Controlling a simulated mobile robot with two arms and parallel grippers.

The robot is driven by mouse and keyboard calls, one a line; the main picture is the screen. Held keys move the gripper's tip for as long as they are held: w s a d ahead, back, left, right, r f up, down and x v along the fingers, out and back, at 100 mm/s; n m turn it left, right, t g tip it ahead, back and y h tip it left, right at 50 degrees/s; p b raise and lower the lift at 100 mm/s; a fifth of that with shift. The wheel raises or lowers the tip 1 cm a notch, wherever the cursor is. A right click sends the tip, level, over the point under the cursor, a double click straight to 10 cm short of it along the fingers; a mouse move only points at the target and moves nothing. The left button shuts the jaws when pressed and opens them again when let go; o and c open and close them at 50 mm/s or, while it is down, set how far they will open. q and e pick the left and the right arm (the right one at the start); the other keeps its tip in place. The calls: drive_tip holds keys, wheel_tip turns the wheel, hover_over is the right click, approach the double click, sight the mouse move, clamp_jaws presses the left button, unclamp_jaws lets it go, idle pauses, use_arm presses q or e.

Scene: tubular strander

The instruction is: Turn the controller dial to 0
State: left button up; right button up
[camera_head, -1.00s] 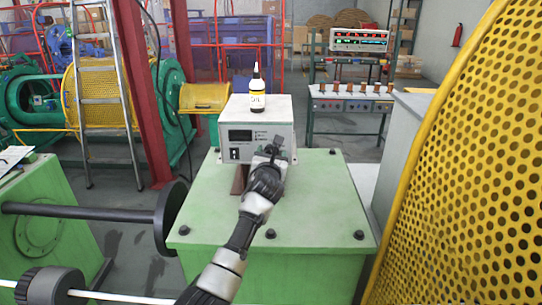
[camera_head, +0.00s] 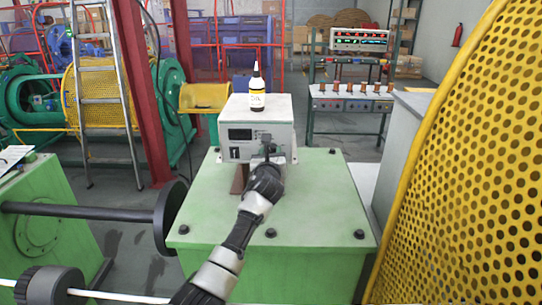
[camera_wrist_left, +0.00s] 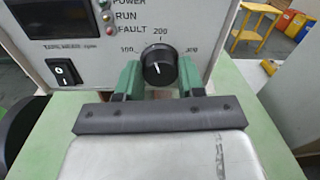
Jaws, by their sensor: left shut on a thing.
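The controller (camera_head: 238,140) is a light grey box standing on the green machine housing (camera_head: 225,215). Its black dial (camera_wrist_left: 158,66) shows in the left wrist view, with a short white mark on its face and labels 100, 200 and 300 around it; I cannot read a 0. My left gripper (camera_wrist_left: 160,78) is shut on the dial, with a green finger on each side of it. In the head view, my left gripper (camera_head: 269,153) hides the dial at the front right of the controller. My right gripper is not in view.
A black rocker switch (camera_wrist_left: 64,72) and indicator lights sit left of the dial. Bolts stick up from the green top. A yellow perforated guard (camera_head: 470,170) fills the right side.

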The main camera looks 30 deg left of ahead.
use_arm(q)
drive_tip(key=n+b, duration=0.3)
drive_tip(key=n, duration=0.5)
drive_tip(key=n+b, duration=0.3)
drive_tip(key=n, duration=0.5)
drive_tip(key=n+y+b, duration=0.1)
drive_tip(key=n+b, duration=0.2)
drive_tip(key=n, duration=0.5)
drive_tip(key=shift+f+g+b, duration=0.25)
drive_tip(key=shift+g+b, duration=0.05)
drive_tip(key=shift+b, duration=0.05)
drive_tip(key=o, duration=0.9)
drive_tip(key=b+v, duration=0.2)
drive_tip(key=v, duration=0.8)
drive_tip(key=shift+s+d, duration=0.3)
